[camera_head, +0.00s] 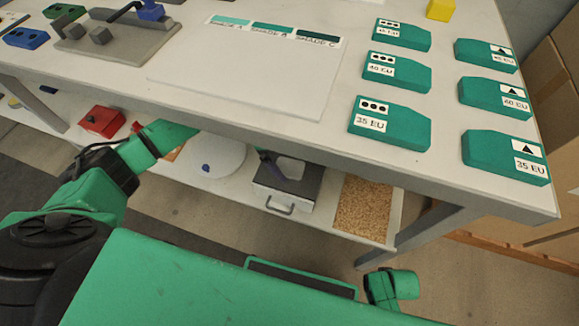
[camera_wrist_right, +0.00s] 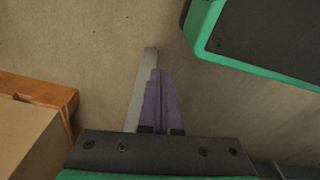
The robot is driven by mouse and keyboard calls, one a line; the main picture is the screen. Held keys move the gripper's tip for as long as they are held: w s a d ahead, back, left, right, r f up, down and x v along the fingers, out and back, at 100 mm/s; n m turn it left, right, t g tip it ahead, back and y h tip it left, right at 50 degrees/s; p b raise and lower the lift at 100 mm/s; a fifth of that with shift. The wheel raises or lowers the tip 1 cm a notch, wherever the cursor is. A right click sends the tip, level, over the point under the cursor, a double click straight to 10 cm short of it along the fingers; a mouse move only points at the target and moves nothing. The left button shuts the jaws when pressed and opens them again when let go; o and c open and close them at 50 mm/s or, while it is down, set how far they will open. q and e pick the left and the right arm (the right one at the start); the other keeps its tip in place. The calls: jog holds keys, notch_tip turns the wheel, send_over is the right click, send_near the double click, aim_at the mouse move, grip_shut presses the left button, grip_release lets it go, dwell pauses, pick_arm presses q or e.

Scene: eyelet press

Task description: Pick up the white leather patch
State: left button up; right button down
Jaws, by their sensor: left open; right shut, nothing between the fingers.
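A small whitish piece (camera_head: 290,168), which looks like the white leather patch, lies on top of a dark-topped grey box with a handle (camera_head: 290,196) on the lower shelf. My left arm reaches in from the left and under the tabletop edge. The purple-grey fingers of my left gripper (camera_head: 271,165) are just left of the whitish piece; the gripper is open, and the table edge hides part of it. I cannot tell whether they touch the piece. My right gripper (camera_wrist_right: 158,102) is shut and empty in the right wrist view, above bare floor.
The tabletop (camera_head: 330,140) is above the shelf, with several green size blocks (camera_head: 390,122) and a shade card (camera_head: 275,30). The shelf also holds a white round plate (camera_head: 215,160), a red box (camera_head: 101,121) and a tray of brown granules (camera_head: 362,208).

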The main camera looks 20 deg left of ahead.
pick_arm(q)
jog(key=shift+d+f, duration=0.25)
jog(key=shift+f, duration=0.35)
jog(key=c, duration=1.3)
pick_arm(e)
jog(key=shift+w+r, duration=0.2)
pick_arm(q)
jog(key=shift+r, duration=0.1)
jog(key=shift+c, duration=0.2)
